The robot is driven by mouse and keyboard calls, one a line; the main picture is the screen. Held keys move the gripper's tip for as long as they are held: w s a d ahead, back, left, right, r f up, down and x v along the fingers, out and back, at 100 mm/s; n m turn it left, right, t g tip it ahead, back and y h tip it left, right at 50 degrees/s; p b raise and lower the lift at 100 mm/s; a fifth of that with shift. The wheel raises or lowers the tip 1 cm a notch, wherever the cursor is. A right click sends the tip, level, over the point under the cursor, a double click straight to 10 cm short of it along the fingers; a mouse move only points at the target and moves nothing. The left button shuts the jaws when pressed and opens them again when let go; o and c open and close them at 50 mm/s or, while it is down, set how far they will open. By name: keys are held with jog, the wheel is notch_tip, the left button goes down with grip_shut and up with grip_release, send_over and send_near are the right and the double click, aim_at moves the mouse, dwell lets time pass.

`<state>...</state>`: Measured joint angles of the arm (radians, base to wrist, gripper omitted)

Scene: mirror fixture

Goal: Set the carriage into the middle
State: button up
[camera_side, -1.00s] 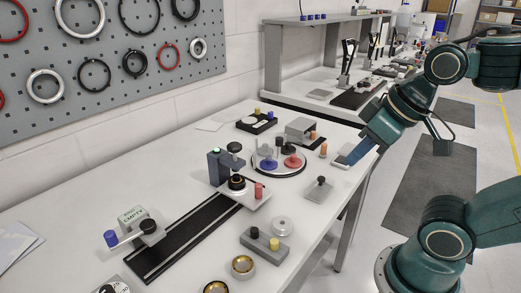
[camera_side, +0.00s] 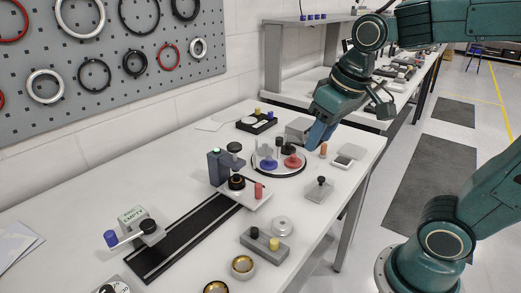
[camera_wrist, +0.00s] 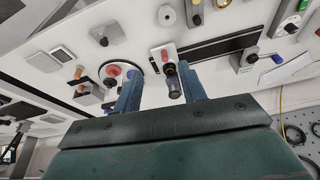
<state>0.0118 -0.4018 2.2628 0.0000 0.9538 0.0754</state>
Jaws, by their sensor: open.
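The carriage (camera_side: 262,202) is a white plate with a red peg, at the far end of a black rail (camera_side: 180,240).
The round plate (camera_side: 258,170) holds red and blue knobs. An "EMPTY" block (camera_side: 133,215) stands at the rail's near end.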

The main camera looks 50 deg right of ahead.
jog(key=w+f+m+g, duration=0.1)
jog(key=w+f+g, duration=0.1)
jog(key=w, duration=0.6)
jog(key=m+g, duration=0.1)
jog(key=g, duration=0.1)
send_over(258, 184)
notch_tip(258, 184, down, 6)
jog(key=shift+f, duration=0.15)
jog(key=shift+f, duration=0.15)
notch_tip(258, 184, down, 14)
jog(key=shift+s+r, duration=0.1)
jog(key=shift+r, duration=0.15)
grip_shut()
